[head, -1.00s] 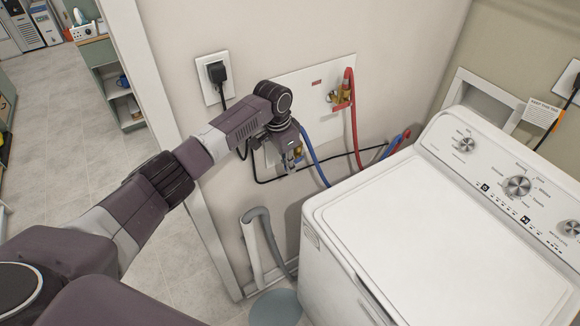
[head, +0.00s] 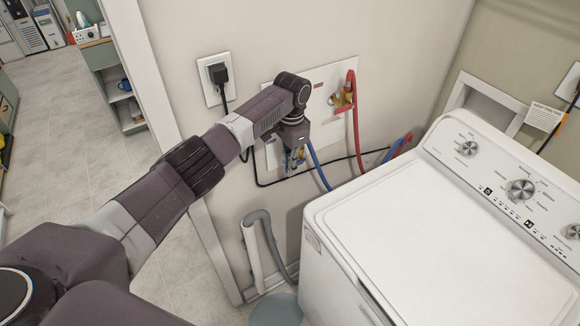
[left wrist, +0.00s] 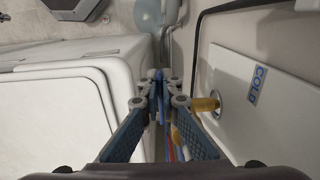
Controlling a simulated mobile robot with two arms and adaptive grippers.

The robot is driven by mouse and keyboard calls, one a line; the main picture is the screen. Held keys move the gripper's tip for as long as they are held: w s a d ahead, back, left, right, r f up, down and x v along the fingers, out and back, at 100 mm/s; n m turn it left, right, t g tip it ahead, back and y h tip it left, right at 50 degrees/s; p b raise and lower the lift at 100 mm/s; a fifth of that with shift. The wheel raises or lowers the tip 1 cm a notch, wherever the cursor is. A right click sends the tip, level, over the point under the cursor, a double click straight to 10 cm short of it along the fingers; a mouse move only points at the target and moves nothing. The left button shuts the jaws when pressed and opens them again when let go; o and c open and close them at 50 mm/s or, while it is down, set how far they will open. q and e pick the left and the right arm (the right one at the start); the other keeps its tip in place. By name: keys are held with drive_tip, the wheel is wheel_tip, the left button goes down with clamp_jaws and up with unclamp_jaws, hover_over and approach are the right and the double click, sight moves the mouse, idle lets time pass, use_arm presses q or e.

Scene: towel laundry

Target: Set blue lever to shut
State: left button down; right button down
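My left gripper (head: 294,168) points down beside the lower-left part of the white valve panel (head: 318,132), at the cold side. In the left wrist view its blue-padded fingers (left wrist: 166,82) come together at the tips. A brass cold-water fitting (left wrist: 206,103) sticks out of the panel just right of the fingers, under the COLD label (left wrist: 259,78). The blue lever cannot be told apart clearly; a blue bit shows at the fingertips, and contact with it is unclear. The red-handled hot valve (head: 343,97) sits upper right on the panel. My right gripper is out of view.
A blue hose (head: 317,164) and a red hose (head: 356,125) hang from the panel. A white washer (head: 400,225) stands close to the right. A black plug (head: 218,74) is in the wall outlet at left. A grey drain hose (head: 266,238) stands below.

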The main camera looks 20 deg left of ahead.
use_arm(q)
drive_tip(key=c, duration=2.2)
unclamp_jaws()
drive_tip(key=shift+o, duration=0.2)
drive_tip(key=shift+r, duration=0.1)
wheel_tip(320, 180, up, 12)
drive_tip(key=shift+d, duration=0.15)
drive_tip(key=shift+w+f, duration=0.1)
drive_tip(key=shift+f, duration=0.1)
